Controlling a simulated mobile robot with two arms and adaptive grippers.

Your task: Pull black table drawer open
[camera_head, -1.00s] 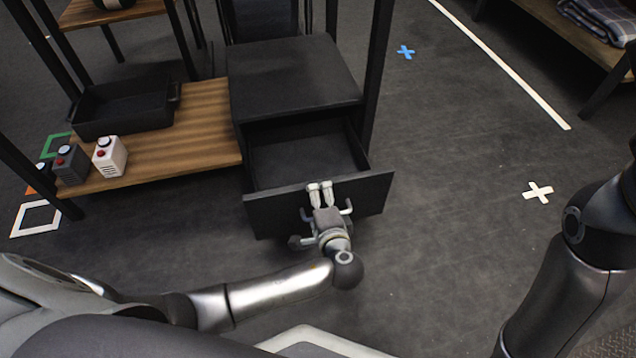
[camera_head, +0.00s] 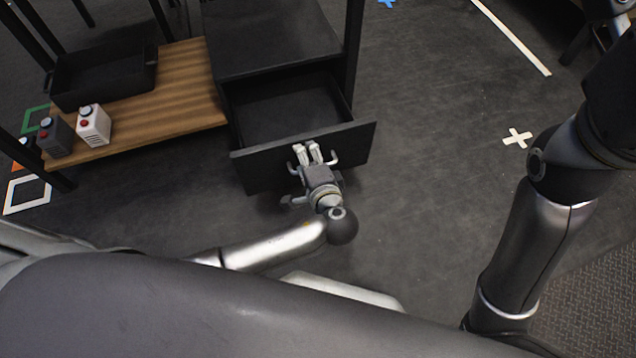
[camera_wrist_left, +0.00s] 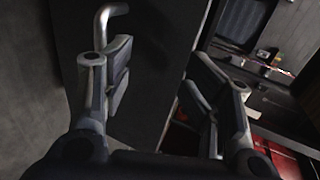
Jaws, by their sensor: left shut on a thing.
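The black drawer (camera_head: 345,145) is pulled well out of the black cabinet (camera_head: 270,40), and its inside shows empty in the head view. A small silver handle (camera_head: 333,161) is on its front panel. My left gripper (camera_head: 308,152) is at the middle of this front, shut on the handle. In the left wrist view my left gripper (camera_wrist_left: 158,85) has its two fingers apart, with the dark drawer front (camera_wrist_left: 150,50) beyond them. One bent end of the handle (camera_wrist_left: 108,18) shows beside the left finger; the grip itself is partly hidden. My right gripper is not in view.
The floor right of the drawer is clear, marked with a white cross (camera_head: 517,138).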

